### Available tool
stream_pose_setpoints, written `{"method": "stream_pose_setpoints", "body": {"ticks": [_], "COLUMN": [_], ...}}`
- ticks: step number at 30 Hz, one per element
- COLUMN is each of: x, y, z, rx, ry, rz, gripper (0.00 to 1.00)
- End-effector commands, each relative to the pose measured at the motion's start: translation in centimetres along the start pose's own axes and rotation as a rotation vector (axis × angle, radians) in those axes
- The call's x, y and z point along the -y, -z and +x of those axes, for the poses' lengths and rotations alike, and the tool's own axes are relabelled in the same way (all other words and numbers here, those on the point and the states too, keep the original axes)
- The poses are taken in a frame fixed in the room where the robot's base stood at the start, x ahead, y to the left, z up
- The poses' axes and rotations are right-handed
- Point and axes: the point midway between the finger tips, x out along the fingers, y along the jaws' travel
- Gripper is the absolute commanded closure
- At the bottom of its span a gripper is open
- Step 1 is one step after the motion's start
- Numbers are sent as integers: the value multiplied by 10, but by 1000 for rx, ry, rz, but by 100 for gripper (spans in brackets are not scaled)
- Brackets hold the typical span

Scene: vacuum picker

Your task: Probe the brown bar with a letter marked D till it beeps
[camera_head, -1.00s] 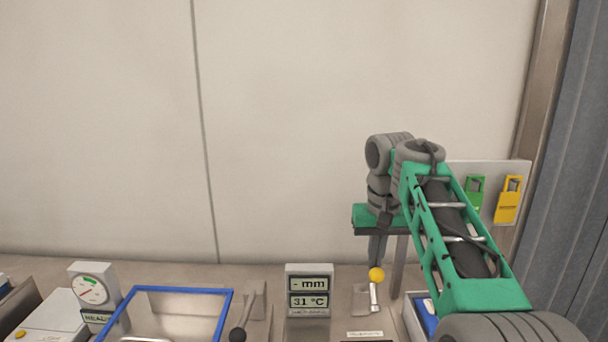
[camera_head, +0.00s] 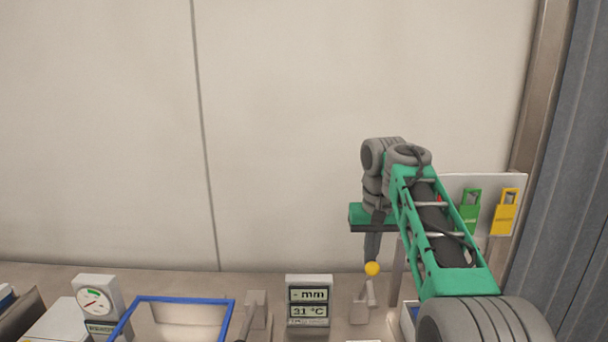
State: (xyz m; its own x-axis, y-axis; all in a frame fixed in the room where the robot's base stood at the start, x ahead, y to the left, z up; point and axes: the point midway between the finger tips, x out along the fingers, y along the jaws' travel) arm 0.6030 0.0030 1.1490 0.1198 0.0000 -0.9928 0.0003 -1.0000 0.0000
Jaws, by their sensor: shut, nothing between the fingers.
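The brown bar marked D is not in view. My gripper (camera_head: 373,249) hangs with its fingers pointing down, right of the middle of the picture. The fingers are together and empty. A yellow ball (camera_head: 372,269) on a short metal stem (camera_head: 370,293) shows directly at the fingertips. I cannot tell whether they touch it. A grey display (camera_head: 309,300) left of my gripper reads "- mm" above "31 °C". I see no probe that I can name with certainty.
A blue-rimmed tray (camera_head: 185,300) stands left of the display, with a round dial gauge (camera_head: 97,299) beyond it. A panel at the right carries a green tag (camera_head: 469,211) and a yellow tag (camera_head: 505,212). The wall closes off the back.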

Motion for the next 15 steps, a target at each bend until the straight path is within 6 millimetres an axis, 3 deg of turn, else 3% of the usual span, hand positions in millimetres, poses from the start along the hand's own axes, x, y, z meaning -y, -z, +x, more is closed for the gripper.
{"method": "stream_pose_setpoints", "body": {"ticks": [15], "x": [0], "y": [17], "z": [-49], "rx": [1], "ry": [0], "rz": [1], "gripper": [100]}}
